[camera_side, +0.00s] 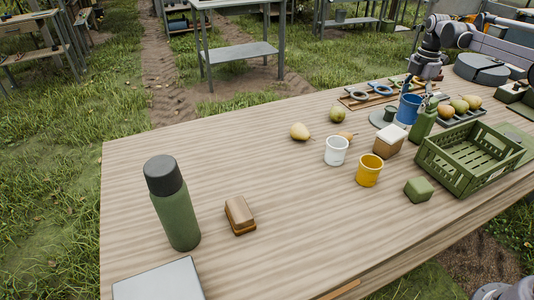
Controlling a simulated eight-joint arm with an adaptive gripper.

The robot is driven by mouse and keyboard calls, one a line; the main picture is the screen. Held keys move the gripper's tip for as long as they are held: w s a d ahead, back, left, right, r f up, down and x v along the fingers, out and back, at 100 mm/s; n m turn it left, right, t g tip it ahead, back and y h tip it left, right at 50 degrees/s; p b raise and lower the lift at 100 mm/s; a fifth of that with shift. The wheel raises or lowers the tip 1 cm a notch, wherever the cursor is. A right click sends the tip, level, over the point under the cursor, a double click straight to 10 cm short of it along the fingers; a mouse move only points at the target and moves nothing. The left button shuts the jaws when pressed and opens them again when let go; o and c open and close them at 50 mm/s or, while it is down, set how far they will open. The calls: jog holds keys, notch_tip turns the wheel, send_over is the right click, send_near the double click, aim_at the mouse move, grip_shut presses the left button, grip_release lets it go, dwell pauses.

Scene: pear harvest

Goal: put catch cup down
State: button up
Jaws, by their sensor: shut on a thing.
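A blue cup (408,109) is upright at the right of the table, beside a dark green bottle. My gripper (417,88) comes down from above and is shut on the blue cup at its rim. I cannot tell whether the cup's base touches the table or hangs just above it. The fingertips are small and partly hidden by the cup and the bottle. A white cup (336,151) and a yellow cup (369,170) stand upright, nearer the camera and apart from my gripper.
A green crate (437,164), green bottle (422,127) and brown-and-white box (390,141) crowd the right side.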

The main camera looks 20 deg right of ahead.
aim_at(399, 113)
jog(key=shift+w+a+f, duration=0.75)
jog(key=shift+w+f, duration=0.05)
jog(key=shift+w, duration=0.25)
jog(key=shift+f, duration=2)
jog(key=shift+f, duration=0.15)
jog(key=o, duration=1.1)
jog(key=shift+c, duration=0.2)
